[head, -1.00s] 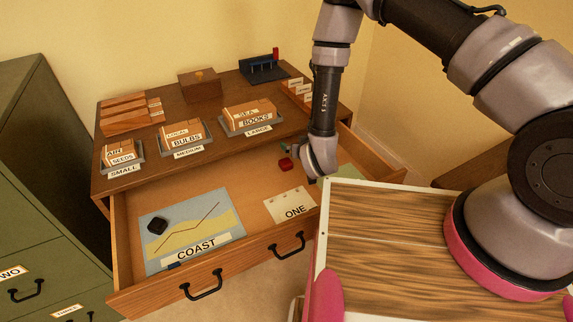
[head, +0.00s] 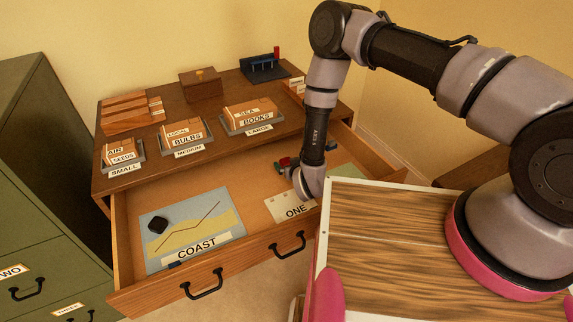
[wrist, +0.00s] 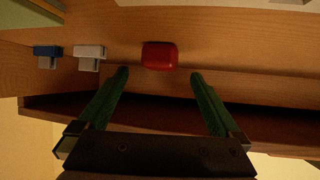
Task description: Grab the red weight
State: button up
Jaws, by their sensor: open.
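The red weight (wrist: 158,55) is a small rounded block on the wooden drawer floor. In the wrist view it lies just past my fingertips, centred between them and apart from both. My gripper (wrist: 158,76) is open and empty, with two green fingers. In the head view the red weight (head: 284,161) shows as a small red spot in the right part of the open drawer (head: 258,188), beside my wrist. My wrist partly hides that area, and the fingers are hard to make out there.
A white block (wrist: 89,56) and a blue block (wrist: 47,56) sit left of the weight in the wrist view. The drawer also holds a COAST map (head: 215,215) with a black weight (head: 158,224) on it, and a ONE card (head: 283,207). Trays stand on the desk top.

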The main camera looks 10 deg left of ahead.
jog(key=shift+x, duration=1.35)
grip_shut()
jog(key=shift+r, duration=0.1)
